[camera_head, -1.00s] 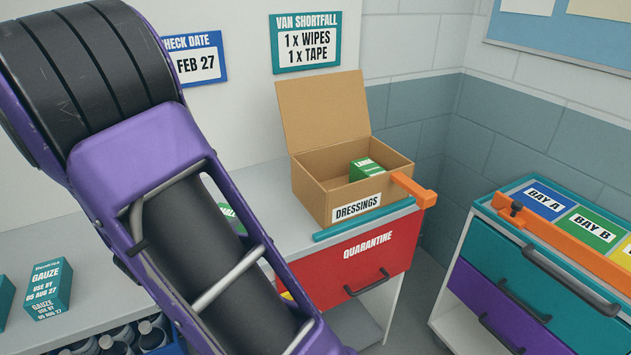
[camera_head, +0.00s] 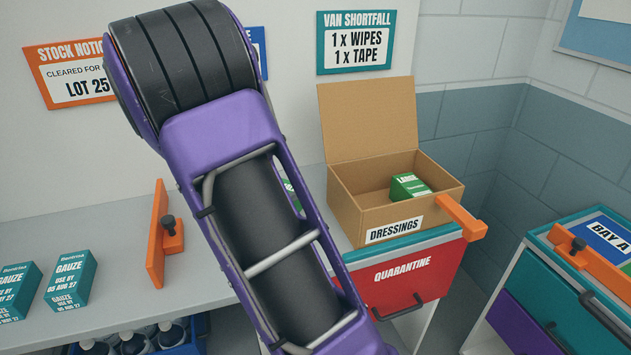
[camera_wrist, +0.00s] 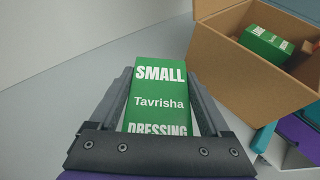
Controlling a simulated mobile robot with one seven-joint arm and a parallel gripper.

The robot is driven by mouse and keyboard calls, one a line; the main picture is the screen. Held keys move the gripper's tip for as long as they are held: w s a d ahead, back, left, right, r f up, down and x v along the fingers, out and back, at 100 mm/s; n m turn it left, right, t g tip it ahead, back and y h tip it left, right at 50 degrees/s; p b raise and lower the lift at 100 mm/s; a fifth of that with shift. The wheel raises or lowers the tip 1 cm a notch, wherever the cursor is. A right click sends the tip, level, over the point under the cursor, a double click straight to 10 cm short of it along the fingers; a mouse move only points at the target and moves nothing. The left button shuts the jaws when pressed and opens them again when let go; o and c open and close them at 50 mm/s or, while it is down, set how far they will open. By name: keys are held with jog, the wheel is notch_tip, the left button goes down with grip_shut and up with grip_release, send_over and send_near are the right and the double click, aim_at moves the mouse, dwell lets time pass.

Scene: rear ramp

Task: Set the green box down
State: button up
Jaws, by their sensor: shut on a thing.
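The green box (camera_wrist: 160,102), marked SMALL Tavrisha DRESSING, is between the two fingers of my gripper (camera_wrist: 160,80) in the wrist view. My gripper is shut on it. Grey counter surface (camera_wrist: 60,105) shows around the box; I cannot tell whether the box touches it. In the head view my arm hides the gripper and most of the held box; only a green sliver (camera_head: 291,194) shows beside the arm, left of the carton. The open DRESSINGS carton (camera_head: 350,205) stands to the right, with another green box (camera_head: 408,186) inside, marked LARGE.
An orange upright divider (camera_head: 157,235) and teal gauze boxes (camera_head: 70,281) stand on the counter at left. A red QUARANTINE drawer (camera_head: 405,275) is below the carton, with an orange bar (camera_head: 462,217) at its right. A bay cabinet (camera_head: 545,285) stands at right.

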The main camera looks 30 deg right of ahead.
jog(key=shift+d+r+x, duration=0.1)
jog(key=shift+r+x, duration=0.1)
jog(key=shift+x, duration=1.85)
jog(key=shift+d+r+x, duration=0.1)
jog(key=shift+r+x, duration=0.15)
jog(key=shift+x, duration=1.85)
jog(key=shift+r+x, duration=0.2)
jog(key=shift+x, duration=1.85)
jog(key=shift+w, duration=0.15)
jog(key=shift+f, duration=0.15)
jog(key=o, duration=1.4)
